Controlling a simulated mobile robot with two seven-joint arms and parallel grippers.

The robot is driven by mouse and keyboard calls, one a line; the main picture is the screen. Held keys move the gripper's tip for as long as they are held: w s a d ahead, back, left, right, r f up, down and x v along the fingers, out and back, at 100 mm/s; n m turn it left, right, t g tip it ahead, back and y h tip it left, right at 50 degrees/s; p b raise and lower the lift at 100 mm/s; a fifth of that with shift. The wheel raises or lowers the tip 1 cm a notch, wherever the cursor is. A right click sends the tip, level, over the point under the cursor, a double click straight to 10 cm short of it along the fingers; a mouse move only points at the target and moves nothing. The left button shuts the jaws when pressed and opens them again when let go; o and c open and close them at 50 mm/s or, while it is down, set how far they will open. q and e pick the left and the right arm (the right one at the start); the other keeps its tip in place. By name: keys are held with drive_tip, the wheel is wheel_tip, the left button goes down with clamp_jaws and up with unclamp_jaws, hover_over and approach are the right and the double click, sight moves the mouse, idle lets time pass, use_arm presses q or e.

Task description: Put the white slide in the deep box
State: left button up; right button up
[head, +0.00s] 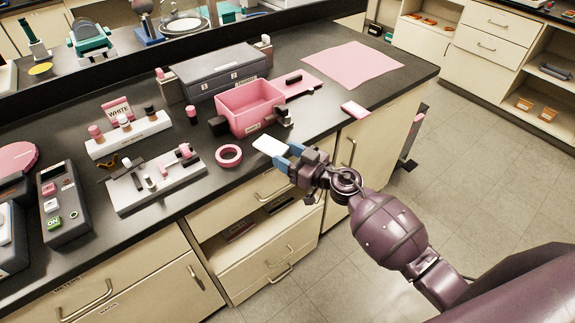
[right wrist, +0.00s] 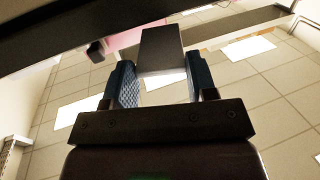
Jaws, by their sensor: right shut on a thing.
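The white slide (head: 268,146) is a small flat plate. My right gripper (head: 284,154) is shut on it, and the slide sticks out past the blue fingers over the bench's front edge. In the right wrist view the slide (right wrist: 160,50) looks dark grey between the two fingers (right wrist: 160,80). The deep box, which I take to be the pink open-topped box (head: 236,121), stands on the bench behind the slide, with dark blocks at its sides. The slide is outside it, nearer to me. My left gripper is not in view.
A pink ring (head: 229,155) lies left of the slide. A grey case (head: 212,74) stands behind the box. A white rack (head: 128,136) and a grey fixture (head: 157,185) stand left.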

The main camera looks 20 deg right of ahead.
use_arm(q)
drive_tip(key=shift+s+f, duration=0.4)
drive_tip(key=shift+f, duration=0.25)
use_arm(e)
wheel_tip(320, 180, down, 2)
drive_tip(key=shift+f, duration=0.25)
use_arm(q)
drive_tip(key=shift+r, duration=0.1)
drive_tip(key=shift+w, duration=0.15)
use_arm(e)
drive_tip(key=shift+f, duration=0.25)
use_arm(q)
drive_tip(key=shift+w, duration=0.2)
use_arm(e)
drive_tip(key=o, duration=1)
drive_tip(key=shift+c, duration=0.2)
